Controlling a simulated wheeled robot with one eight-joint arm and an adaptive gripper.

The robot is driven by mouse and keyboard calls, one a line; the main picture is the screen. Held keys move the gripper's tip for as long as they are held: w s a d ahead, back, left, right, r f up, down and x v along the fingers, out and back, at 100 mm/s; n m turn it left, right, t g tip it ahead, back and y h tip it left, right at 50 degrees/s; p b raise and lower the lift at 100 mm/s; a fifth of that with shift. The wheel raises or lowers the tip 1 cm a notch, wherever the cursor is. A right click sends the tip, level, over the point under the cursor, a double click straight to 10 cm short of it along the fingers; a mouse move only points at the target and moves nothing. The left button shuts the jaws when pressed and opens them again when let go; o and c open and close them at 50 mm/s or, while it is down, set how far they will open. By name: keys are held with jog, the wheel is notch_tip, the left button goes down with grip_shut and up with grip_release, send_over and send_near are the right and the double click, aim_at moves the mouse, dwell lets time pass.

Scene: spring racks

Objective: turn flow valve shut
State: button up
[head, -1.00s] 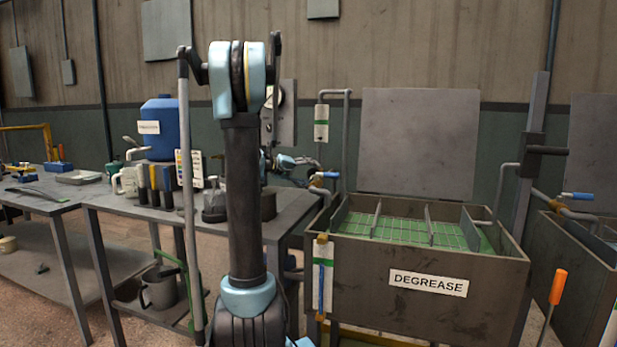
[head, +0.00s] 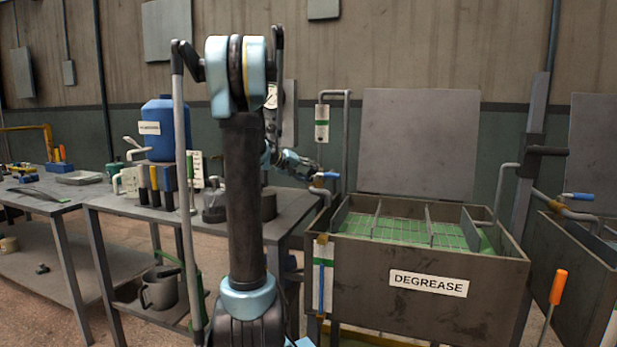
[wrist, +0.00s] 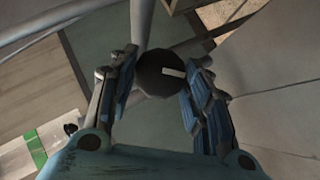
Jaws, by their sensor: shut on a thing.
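The flow valve shows in the wrist view as a dark round knob (wrist: 155,78) with a pale pointer mark, in front of a grey pipe. My gripper (wrist: 164,66) has its blue-padded fingers on either side of the knob and is shut on it. In the head view my gripper (head: 312,172) is at the pipe left of the degrease tank, below a green-and-white flow tube (head: 322,124). The knob is too small and covered to make out there.
The degrease tank (head: 350,270) stands to the right, with a green grid inside. A grey bench (head: 120,205) with a blue jug (head: 160,125) and tools stands to the left.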

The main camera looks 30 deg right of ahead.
jog(key=shift+m+t+y, duration=0.4)
jog(key=shift+t+y, duration=0.1)
jog(key=shift+y, duration=0.1)
jog(key=o, duration=1.1)
jog(key=shift+f, duration=0.1)
jog(key=shift+a, duration=0.1)
jog(key=v, duration=1.2)
jog(key=shift+w, duration=0.1)
jog(key=shift+c, duration=0.2)
